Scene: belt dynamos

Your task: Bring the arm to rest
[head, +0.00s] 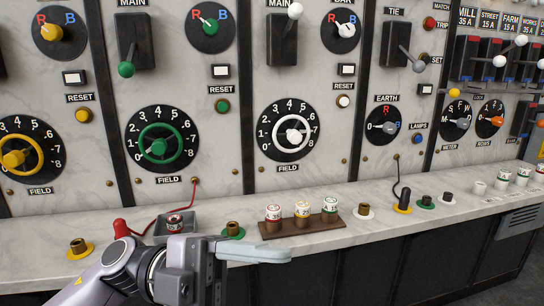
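My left arm comes in from the bottom left, low over the front edge of the marble ledge (400,222). Its gripper (285,254) points right, and a pale finger shows side-on just in front of the ledge. Nothing is visibly held, but the spacing of the fingers cannot be made out from this angle. My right arm and gripper are not in view.
Close by are a red plug (121,228) on a red lead, a grey tray (161,229) holding a red-marked fuse (174,223), brass sockets and a wooden rack (300,226) with three fuses. Behind stands a marble switchboard (220,130) with dials, levers and handwheels.

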